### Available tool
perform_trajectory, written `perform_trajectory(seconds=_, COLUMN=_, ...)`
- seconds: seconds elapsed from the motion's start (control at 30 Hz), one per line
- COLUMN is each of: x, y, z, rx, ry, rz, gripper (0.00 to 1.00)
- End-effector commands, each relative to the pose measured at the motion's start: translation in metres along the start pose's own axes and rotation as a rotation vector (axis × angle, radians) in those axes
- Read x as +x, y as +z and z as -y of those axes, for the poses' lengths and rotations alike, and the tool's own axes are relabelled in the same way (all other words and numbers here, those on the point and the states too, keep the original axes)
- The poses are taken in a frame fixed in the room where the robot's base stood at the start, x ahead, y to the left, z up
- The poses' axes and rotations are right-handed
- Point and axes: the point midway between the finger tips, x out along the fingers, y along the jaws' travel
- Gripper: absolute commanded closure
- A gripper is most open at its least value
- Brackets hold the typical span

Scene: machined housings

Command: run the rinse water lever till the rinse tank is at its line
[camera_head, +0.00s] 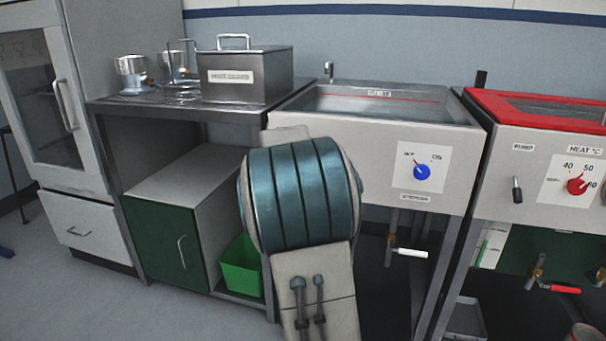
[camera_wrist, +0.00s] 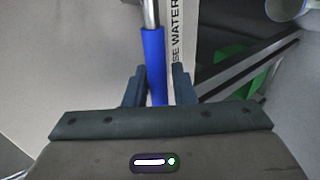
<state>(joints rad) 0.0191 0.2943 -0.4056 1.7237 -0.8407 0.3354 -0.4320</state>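In the wrist view a blue lever handle (camera_wrist: 153,62) on a metal rod runs between the two fingers of my gripper (camera_wrist: 158,72). The fingers are apart, with a visible gap on the right side of the handle; contact on the left is unclear. A label ending "SE WATER" (camera_wrist: 176,42) is beside the lever. In the head view the rinse tank (camera_head: 290,104) is the open steel basin in the middle, with a red line (camera_head: 385,97) on its back wall. Its grey inside looks like water, but its level against the line is hard to judge. My arm hides my gripper and the lever here.
A blue knob (camera_head: 421,172) is on the tank's front, and a white-handled valve (camera_head: 411,253) is below. A red-rimmed heated tank (camera_head: 530,104) stands at right. A steel bench (camera_head: 185,106) with a lidded box (camera_head: 245,78) is at left, above a green bin (camera_head: 240,268).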

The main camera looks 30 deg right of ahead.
Motion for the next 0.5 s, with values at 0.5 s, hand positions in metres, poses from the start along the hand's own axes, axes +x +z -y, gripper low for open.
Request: perform_trajectory(seconds=0.5, x=-0.071, y=-0.001, z=-0.003, rx=0.001, ry=0.002, rz=-0.005, gripper=0.77)
